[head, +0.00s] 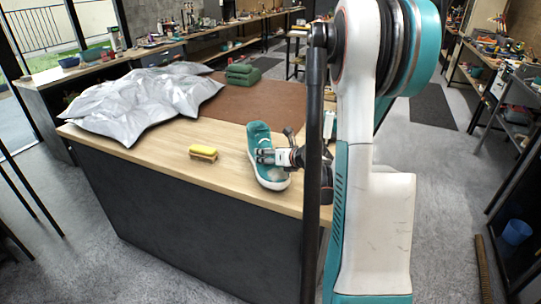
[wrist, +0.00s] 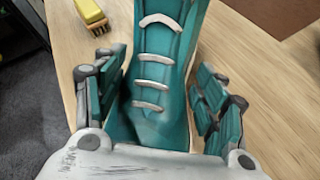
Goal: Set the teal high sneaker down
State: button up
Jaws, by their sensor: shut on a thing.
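The teal high sneaker (head: 262,150) has a white sole and sits at the right end of the wooden counter in the head view. In the wrist view the sneaker (wrist: 163,75) shows its teal upper and several white laces, running up between the fingers. My gripper (head: 272,157) is shut on the sneaker from the right side. In the wrist view the fingers of my gripper (wrist: 163,95) stand on both sides of the shoe. I cannot tell whether the sole touches the counter. The sneaker's far end is cut off in the wrist view.
A yellow-topped brush (head: 203,152) lies left of the sneaker on the counter (head: 165,150); the brush also shows in the wrist view (wrist: 92,14). A brown mat (head: 245,100), folded green cloths (head: 243,74) and a crumpled silver sheet (head: 140,98) lie further back. Bare wood surrounds the brush.

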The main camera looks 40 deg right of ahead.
jog(key=shift+f+b, duration=0.55)
jog(key=o, duration=1.5)
jog(key=shift+c, duration=0.2)
jog(key=v, duration=1.2)
